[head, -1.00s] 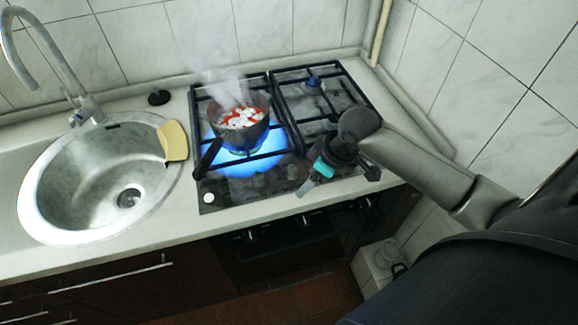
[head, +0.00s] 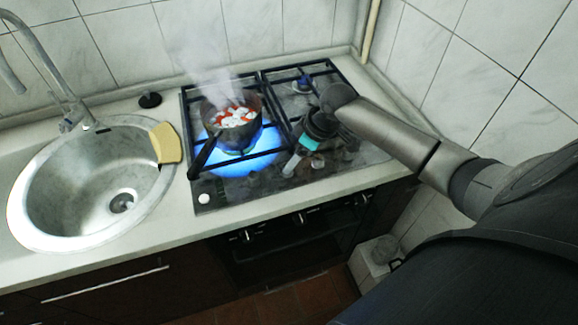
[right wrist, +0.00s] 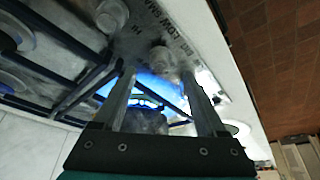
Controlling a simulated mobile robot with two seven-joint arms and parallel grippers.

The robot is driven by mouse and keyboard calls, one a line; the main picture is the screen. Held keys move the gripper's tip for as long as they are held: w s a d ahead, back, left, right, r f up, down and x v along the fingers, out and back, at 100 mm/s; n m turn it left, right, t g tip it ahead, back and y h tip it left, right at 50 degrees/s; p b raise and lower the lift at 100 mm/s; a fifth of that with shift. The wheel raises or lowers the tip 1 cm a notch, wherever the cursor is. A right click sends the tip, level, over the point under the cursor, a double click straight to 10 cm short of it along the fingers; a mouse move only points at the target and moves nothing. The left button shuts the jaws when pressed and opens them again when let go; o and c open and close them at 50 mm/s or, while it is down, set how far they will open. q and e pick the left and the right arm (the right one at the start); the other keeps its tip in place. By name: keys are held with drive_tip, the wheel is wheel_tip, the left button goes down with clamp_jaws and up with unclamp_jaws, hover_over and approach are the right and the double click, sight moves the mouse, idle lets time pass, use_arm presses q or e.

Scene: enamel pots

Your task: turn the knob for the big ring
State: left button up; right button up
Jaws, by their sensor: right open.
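The black gas hob (head: 222,193) has knobs along its front edge, partly hidden by my right gripper. The big ring with a wide blue flame (head: 238,165) burns at the left, under a steaming dark pot (head: 228,122). My right gripper (head: 290,168) is over the front of the hob, pointing left and down. In the right wrist view its fingers (right wrist: 158,72) are apart and empty, with a grey knob (right wrist: 160,57) just beyond and between the tips; contact cannot be told. Which ring this knob serves is not clear. My left gripper is out of view.
The pot's handle (head: 203,157) points toward the front left. A white round piece (head: 203,198) sits at the hob's front left corner. The sink (head: 85,190) and a yellow sponge-like piece (head: 166,143) are at the left. A tiled wall stands behind and right.

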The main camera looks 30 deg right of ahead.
drive_tip(key=x, duration=0.5)
drive_tip(key=shift+b, duration=0.4)
drive_tip(key=shift+r, duration=0.1)
drive_tip(key=shift+c, duration=0.3)
clamp_jaws()
